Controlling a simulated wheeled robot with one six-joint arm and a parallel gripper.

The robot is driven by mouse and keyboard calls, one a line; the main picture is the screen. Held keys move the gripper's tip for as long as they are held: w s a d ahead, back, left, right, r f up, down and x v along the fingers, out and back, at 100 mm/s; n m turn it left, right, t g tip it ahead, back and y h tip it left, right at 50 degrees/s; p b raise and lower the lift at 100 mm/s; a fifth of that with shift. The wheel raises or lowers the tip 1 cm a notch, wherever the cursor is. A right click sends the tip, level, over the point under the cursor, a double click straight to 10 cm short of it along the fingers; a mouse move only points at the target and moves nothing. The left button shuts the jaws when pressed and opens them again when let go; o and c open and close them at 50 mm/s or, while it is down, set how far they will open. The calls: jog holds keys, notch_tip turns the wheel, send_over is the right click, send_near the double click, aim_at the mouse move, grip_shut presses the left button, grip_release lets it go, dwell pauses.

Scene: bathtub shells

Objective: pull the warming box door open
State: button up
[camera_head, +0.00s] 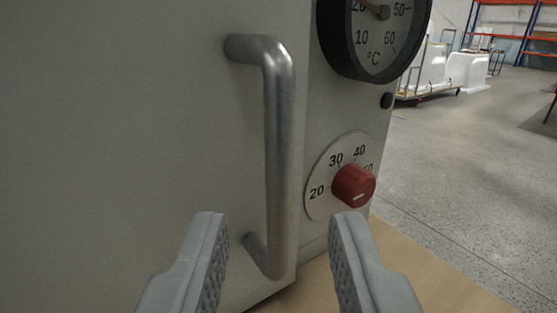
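The warming box door (120,120) is a flat grey panel filling the left of the view. It looks closed against the box front. A vertical metal bar handle (280,150) stands out from the door near its right edge, fixed at top and bottom. My gripper (278,232) is open, with its two grey ridged fingers low in the view. In the picture, the lower part of the handle appears between the fingertips. Neither finger visibly touches it, and the depth between fingers and handle is hard to tell.
Right of the door, the box front carries a round °C thermometer (380,35), a red knob (353,186) on a numbered dial and a small black button (386,101). A wooden surface (400,275) lies below. Open concrete floor, a trolley with white shells (467,70) and racks lie beyond.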

jog(key=shift+w+a, duration=0.1)
jog(key=shift+w, duration=1.3)
grip_shut()
